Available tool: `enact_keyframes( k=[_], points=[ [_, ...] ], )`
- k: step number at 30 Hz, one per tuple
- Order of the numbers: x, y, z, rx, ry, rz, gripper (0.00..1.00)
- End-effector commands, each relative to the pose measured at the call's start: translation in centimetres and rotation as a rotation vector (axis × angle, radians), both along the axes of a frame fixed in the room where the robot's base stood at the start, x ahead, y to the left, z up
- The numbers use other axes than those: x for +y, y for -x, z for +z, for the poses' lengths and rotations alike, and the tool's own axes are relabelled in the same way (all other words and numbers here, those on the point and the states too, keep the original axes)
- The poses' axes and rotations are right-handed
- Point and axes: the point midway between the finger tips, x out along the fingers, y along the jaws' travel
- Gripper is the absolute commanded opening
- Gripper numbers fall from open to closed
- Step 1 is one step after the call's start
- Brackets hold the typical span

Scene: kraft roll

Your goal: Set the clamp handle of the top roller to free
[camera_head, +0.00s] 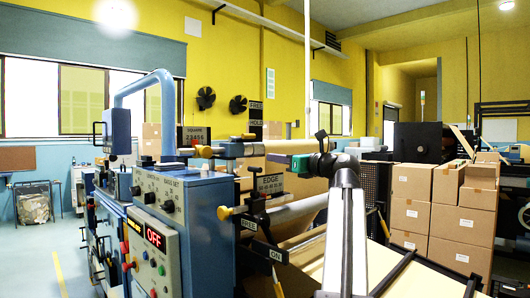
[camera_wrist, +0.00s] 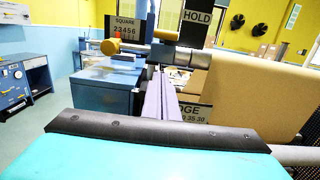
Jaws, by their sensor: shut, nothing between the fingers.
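The top roller's bar (camera_wrist: 137,50) runs across the upper middle of the wrist view, with a yellow knob (camera_wrist: 110,46) on its left end. In the head view the knob (camera_head: 205,151) is above the blue cabinet. A dark clamp fitting (camera_wrist: 168,52) sits on the bar, below a black HOLD sign (camera_wrist: 198,17). The head view shows FREE (camera_head: 255,107) above HOLD (camera_head: 255,126). I cannot clearly tell the handle's setting. My gripper (camera_head: 268,157) is shut and empty; its slim purple fingers (camera_wrist: 159,76) point toward the fitting, with no clear contact.
A brown paper roll (camera_wrist: 265,85) is close on the right in the wrist view. A lower roller (camera_head: 300,212) and stacked cartons (camera_head: 410,205) also show. Open floor lies at far left.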

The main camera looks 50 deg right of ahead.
Motion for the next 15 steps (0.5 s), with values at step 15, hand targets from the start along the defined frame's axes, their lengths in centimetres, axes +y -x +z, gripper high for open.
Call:
enact_keyframes(
  k=[15],
  points=[
    [-0.7,-5.9,0.5,0.001,0.0,-0.002,0.0]
  ],
)
